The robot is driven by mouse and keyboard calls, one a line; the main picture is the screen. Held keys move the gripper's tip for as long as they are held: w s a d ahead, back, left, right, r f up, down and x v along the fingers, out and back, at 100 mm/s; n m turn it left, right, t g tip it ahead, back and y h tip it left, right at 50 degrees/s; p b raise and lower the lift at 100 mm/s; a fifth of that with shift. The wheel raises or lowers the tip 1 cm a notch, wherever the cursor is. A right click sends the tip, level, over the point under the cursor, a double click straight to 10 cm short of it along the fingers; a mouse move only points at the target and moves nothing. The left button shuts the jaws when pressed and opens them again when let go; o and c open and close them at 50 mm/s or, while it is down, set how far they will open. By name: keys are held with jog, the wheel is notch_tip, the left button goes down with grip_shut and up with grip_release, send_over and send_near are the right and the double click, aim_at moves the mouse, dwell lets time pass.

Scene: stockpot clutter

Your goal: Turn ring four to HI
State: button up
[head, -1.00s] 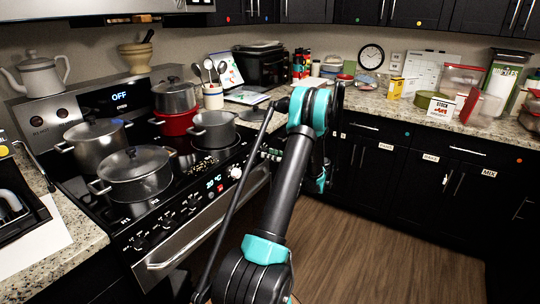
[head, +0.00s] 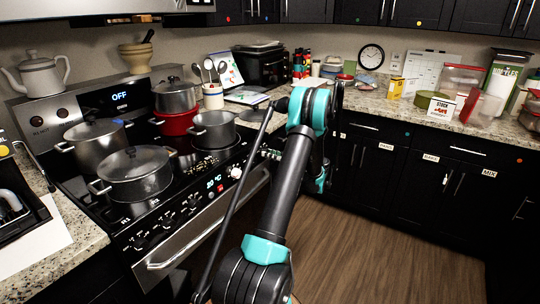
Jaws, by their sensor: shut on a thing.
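The stove (head: 160,215) stands at the left, with a row of dark knobs (head: 160,230) and a pale knob (head: 236,172) along its front panel. The back display (head: 120,96) reads OFF. My gripper (head: 270,153) is mostly hidden behind my arm, at the right end of the front panel. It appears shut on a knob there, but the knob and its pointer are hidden. I cannot tell which ring is which from the small panel marks.
Lidded pots stand on the cooktop: a large pot (head: 137,176) in front, another (head: 95,148) behind it. A steel pot (head: 176,96) sits on a red pot (head: 178,123). The floor (head: 370,255) is clear.

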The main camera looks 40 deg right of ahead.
jog(key=m, duration=1.4)
jog(key=m+t+h, duration=0.1)
jog(key=m, duration=1.3)
jog(key=shift+s+a, duration=0.1)
jog(key=shift+a, duration=0.05)
dwell(0.4)
jog(key=o, duration=1.2)
jog(key=shift+c, duration=0.2)
jog(key=v, duration=1.2)
jog(key=shift+a, duration=0.15)
